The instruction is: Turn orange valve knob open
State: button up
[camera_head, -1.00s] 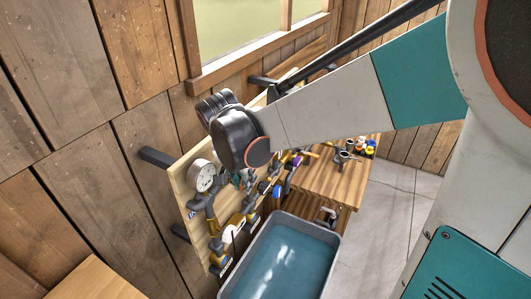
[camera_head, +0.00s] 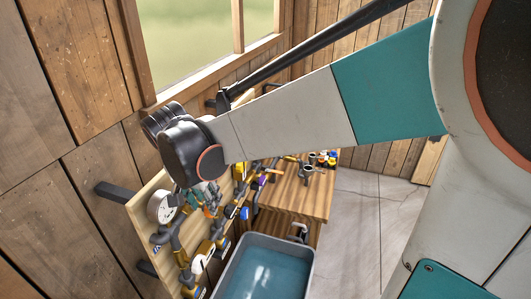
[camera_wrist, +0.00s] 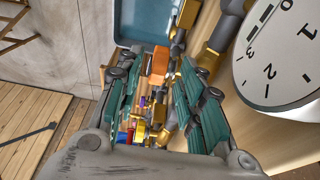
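In the wrist view an orange valve knob (camera_wrist: 157,62) shows ahead, between the two teal fingers of my gripper (camera_wrist: 158,76). The fingers are spread, with a gap on both sides of the knob, and nothing shows held. I cannot tell whether the fingertips reach as far as the knob. The knob belongs to the pipework on a wooden board (camera_head: 140,215). In the head view my wrist hides most of the gripper. The knob cannot be made out clearly there.
A round white gauge (camera_wrist: 280,55) sits close on the right in the wrist view; it is also in the head view (camera_head: 162,206). Grey and brass pipes (camera_wrist: 220,35) run beside the knob. A blue-grey tub (camera_head: 310,268) stands below the board, and a wooden bench (camera_head: 300,195) is behind.

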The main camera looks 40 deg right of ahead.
jog(key=v, duration=0.8)
jog(key=shift+r, duration=0.25)
jog(key=shift+s, duration=0.15)
